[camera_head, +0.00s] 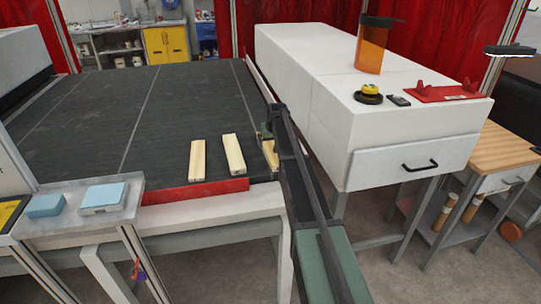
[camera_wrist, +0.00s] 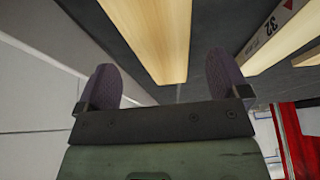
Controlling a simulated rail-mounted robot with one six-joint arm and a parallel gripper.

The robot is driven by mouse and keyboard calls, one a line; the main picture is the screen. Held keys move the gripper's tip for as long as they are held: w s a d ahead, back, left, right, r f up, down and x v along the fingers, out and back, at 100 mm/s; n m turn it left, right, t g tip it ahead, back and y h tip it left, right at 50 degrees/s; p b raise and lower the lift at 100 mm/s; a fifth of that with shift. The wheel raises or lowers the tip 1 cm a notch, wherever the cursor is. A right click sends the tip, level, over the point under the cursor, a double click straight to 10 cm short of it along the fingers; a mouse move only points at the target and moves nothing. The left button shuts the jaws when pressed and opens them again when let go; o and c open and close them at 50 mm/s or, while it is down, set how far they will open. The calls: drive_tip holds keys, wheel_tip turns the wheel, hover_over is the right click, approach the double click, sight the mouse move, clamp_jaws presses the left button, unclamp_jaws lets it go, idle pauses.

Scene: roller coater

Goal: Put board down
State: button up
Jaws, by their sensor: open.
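Three pale wooden boards lie on the dark conveyor belt (camera_head: 120,110) near its front edge. The left board (camera_head: 198,160) and the middle board (camera_head: 233,154) are fully visible in the head view. The right board (camera_head: 270,153) is partly hidden behind my gripper (camera_head: 268,131). In the wrist view, my gripper (camera_wrist: 162,82) has its two purple fingers spread apart. A board (camera_wrist: 150,35) shows ahead between and beyond them, with no clear contact. Another board (camera_wrist: 275,38), marked 32, lies to the right.
A red strip (camera_head: 195,191) runs along the belt's front edge. A white cabinet (camera_head: 330,90) stands close to the right of my arm, with an orange container (camera_head: 372,48) on top. Blue blocks (camera_head: 103,196) sit at front left. Most of the belt behind the boards is clear.

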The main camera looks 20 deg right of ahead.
sight(270, 147)
drive_tip(key=b+x, duration=0.2)
drive_tip(key=x, duration=0.2)
drive_tip(key=shift+a+f+b, duration=0.1)
drive_tip(key=shift+f+b, duration=0.05)
drive_tip(key=shift+b, duration=0.15)
drive_tip(key=shift+s+r, duration=0.1)
drive_tip(key=shift+r, duration=0.15)
drive_tip(key=shift+c, duration=0.2)
drive_tip(key=c, duration=1.2)
drive_tip(key=shift+r+p, duration=0.1)
drive_tip(key=shift+p, duration=0.25)
wheel_tip(270, 147, up, 20)
drive_tip(key=p, duration=1.9)
drive_tip(key=shift+p, duration=0.4)
